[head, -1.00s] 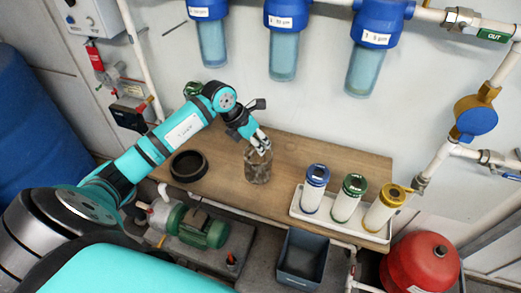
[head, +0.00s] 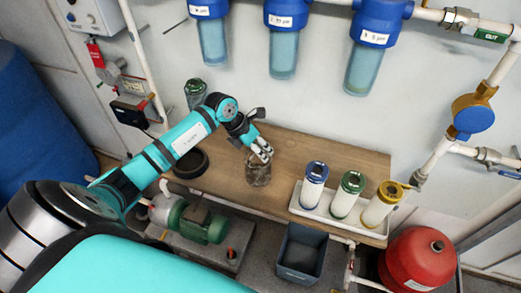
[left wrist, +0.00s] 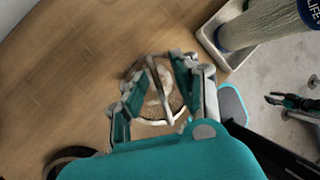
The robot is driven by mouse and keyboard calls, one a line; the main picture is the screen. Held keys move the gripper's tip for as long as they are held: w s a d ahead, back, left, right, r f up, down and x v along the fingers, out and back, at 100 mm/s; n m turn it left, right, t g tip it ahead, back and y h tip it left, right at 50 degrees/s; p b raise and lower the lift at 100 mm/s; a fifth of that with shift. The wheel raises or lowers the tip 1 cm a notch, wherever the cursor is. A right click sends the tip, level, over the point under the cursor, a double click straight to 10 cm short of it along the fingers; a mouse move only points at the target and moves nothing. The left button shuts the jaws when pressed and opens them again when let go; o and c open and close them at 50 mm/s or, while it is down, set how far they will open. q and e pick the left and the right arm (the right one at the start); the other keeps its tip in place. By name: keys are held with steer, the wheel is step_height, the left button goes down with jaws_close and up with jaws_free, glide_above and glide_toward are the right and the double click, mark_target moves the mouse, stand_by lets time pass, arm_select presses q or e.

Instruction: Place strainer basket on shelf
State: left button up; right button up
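The strainer basket (head: 258,174), a see-through brownish mesh cup, stands upright on or just over the wooden shelf (head: 330,152) in the head view. In the left wrist view its round opening and thin handle bar (left wrist: 160,92) show between my fingers. My left gripper (head: 261,152) is right above the basket. In the left wrist view the gripper (left wrist: 157,85) has its fingers spread, one on each side of the handle, with a gap to it. What seems to be my right gripper (left wrist: 282,101) hangs far off over the floor, small and dark.
A black ring (head: 190,163) lies on the shelf left of the basket. A white tray (head: 338,226) with three capped cartridges stands to the right. Blue filter housings (head: 287,14) hang above. A grey bin (head: 301,254), green pump (head: 203,225) and red tank (head: 418,262) are below.

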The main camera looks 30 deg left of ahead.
arm_select(q)
steer(key=shift+r, duration=0.15)
steer(key=b+v, duration=0.3)
steer(key=v, duration=0.9)
steer(key=shift+b, duration=0.35)
